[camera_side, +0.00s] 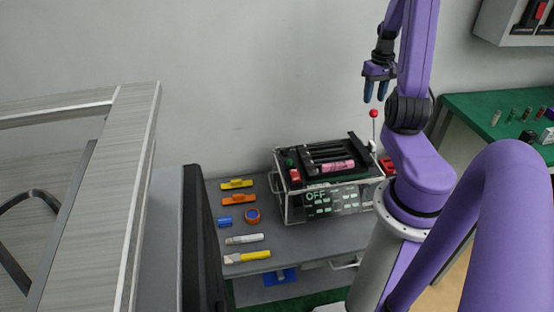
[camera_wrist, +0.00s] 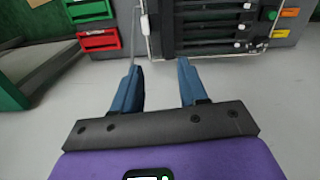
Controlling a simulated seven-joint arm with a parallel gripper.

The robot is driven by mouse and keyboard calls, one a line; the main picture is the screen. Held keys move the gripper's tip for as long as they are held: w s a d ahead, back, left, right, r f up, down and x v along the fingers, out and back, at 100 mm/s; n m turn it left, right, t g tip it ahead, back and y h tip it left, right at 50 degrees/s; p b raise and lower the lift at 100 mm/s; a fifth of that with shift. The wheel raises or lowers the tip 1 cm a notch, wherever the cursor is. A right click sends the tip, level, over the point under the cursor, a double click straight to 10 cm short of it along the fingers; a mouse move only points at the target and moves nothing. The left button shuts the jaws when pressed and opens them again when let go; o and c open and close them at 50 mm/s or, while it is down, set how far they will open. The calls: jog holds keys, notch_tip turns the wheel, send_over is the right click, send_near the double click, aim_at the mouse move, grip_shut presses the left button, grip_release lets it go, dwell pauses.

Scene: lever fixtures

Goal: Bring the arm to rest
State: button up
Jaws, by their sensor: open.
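My gripper (camera_side: 375,91) hangs from the purple arm at the upper right of the side view, high above the lever fixture and clear of it. In the wrist view my gripper (camera_wrist: 160,84) shows two blue fingers well apart with nothing between them. The lever fixture (camera_side: 325,172) is a framed box with dark bars on top and a front panel reading OFF. Its lever with a red knob (camera_side: 373,114) stands upright at the right rear of the box.
A grey bench (camera_side: 250,190) carries yellow, orange, blue and white tools left of the fixture. A green table (camera_side: 490,105) with small items stands at right.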

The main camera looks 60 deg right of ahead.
jog(key=w+a+r+n, duration=0.3)
jog(key=w+a+n, duration=0.25)
jog(key=a, duration=0.75)
jog(key=w+a+r+n, duration=0.2)
jog(key=w+a+n, duration=0.3)
jog(key=a, duration=0.7)
jog(key=s+a+r+n, duration=0.3)
jog(key=s+a+n, duration=0.6)
jog(key=s+a, duration=0.6)
jog(key=a, duration=0.3)
jog(key=shift+s+n, duration=0.25)
jog(key=shift+n, duration=0.1)
jog(key=o, duration=0.9)
jog(key=shift+s+a, duration=0.15)
jog(key=shift+s, duration=0.15)
jog(key=shift+o, duration=0.9)
jog(key=shift+w, duration=0.1)
jog(key=w+d+r+m, duration=0.2)
jog(key=w+d+m, duration=0.9)
jog(key=w+d, duration=0.25)
jog(key=s+d+r+m, duration=0.1)
jog(key=s+d+m, duration=0.2)
jog(key=d+m, duration=0.35)
jog(key=s+d+m, duration=0.2)
jog(key=d+m, duration=0.2)
jog(key=d, duration=0.5)
notch_tip(320, 180, down, 10)
jog(key=shift+s+d+r, duration=0.15)
jog(key=shift+d+r, duration=0.05)
jog(key=shift+d, duration=0.1)
